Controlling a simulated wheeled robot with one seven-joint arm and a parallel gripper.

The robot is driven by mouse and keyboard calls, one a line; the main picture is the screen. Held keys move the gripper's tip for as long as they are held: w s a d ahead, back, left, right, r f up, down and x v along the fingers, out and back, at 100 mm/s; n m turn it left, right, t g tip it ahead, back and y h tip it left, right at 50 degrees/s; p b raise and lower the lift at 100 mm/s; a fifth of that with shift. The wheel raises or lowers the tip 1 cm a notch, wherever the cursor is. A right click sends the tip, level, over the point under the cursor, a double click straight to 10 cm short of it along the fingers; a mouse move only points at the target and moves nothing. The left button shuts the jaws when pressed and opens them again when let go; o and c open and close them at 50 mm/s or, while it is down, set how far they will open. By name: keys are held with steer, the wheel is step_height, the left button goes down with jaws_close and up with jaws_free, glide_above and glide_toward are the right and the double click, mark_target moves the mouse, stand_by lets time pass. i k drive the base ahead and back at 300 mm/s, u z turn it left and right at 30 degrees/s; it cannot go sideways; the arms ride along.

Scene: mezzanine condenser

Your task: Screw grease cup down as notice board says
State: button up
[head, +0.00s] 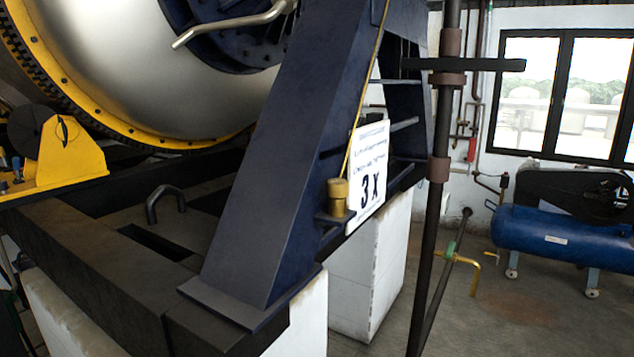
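The grease cup (337,196) is a small brass-coloured cylinder with a wider cap. It stands upright on a small dark bracket at the right side of the slanted blue support leg. A thin yellow line runs up the leg from just above the cup. The white notice board (368,178) is right behind and beside the cup, tilted in the picture. It reads "3 X" in large black characters; the smaller lines above are too blurred to read. My gripper is not in view.
The blue support leg (290,150) stands on a dark frame (90,270) over white plinths (365,265). A dark vertical pole (432,200) with a crossbar rises right of the board. A blue tank (565,238) stands at far right.

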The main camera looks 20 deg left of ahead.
mark_target(337, 188)
steer(key=u, duration=1)
steer(key=i, duration=0.1)
steer(key=u, duration=0.05)
